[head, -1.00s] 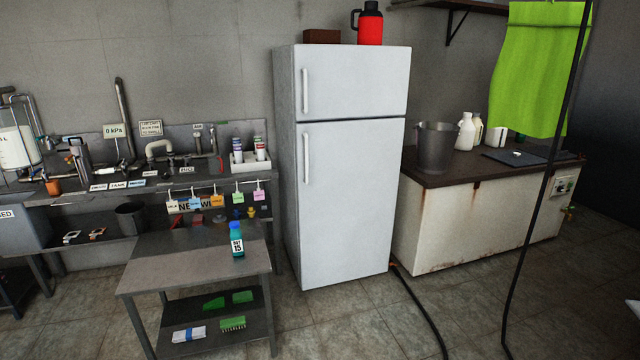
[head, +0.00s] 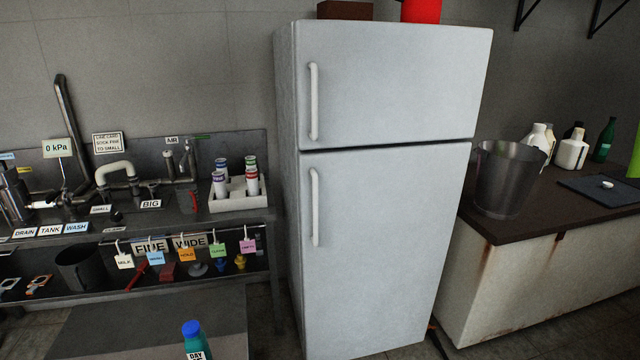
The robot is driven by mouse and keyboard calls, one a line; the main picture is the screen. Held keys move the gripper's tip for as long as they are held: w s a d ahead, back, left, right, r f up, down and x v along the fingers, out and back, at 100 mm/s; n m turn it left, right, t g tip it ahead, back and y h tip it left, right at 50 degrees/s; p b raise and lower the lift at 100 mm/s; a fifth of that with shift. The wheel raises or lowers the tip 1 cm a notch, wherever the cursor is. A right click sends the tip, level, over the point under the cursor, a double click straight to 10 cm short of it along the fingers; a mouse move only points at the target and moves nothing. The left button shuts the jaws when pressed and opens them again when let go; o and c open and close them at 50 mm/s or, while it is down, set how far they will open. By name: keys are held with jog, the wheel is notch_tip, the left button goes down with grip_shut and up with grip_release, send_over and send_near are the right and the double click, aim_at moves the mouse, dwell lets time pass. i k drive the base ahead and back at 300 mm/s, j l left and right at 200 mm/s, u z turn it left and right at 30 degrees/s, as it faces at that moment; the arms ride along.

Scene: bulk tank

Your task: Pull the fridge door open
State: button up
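The white fridge (head: 385,200) stands against the back wall in the head view. It has a small upper door (head: 400,85) and a tall lower door (head: 390,255), both shut. Each door has a vertical white bar handle near its left edge: the upper handle (head: 314,102) and the lower handle (head: 315,207). Nothing touches either handle. My gripper is not in view.
A low table (head: 150,330) with a blue-capped bottle (head: 194,340) stands in front, left of the fridge. A steel bench with pipes and a white tray (head: 240,196) is behind it. A counter (head: 540,222) with a metal bucket (head: 508,180) stands to the right.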

aim_at(377, 222)
jog(key=i+z, duration=0.15)
jog(key=i, duration=0.35)
jog(key=i+j+z, duration=0.15)
jog(key=i, duration=0.3)
jog(key=i+j+z, duration=0.15)
jog(key=i, duration=0.3)
